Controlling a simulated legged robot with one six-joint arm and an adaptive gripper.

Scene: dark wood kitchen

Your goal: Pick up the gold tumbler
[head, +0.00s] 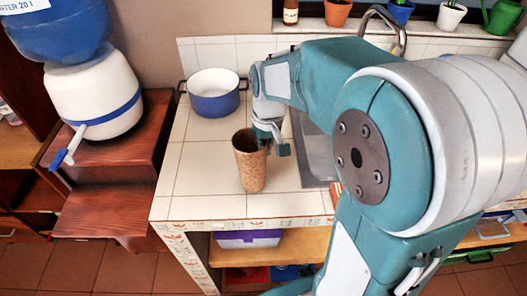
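The gold tumbler (249,168), tall and brownish-gold with a speckled surface, stands upright on the white tiled counter (200,178) near its front edge. My gripper (272,146) points down at the tumbler's upper right side, close to the rim. One finger shows just right of the tumbler. The other finger is not clearly seen at the rim, so I cannot tell whether the gripper touches or holds the tumbler.
A blue and white pot (214,103) stands behind the tumbler to the left. The sink (313,155) is to the right, partly hidden by my arm. A water dispenser (95,98) stands on a wooden stand at the left. Plant pots (338,12) line the back ledge.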

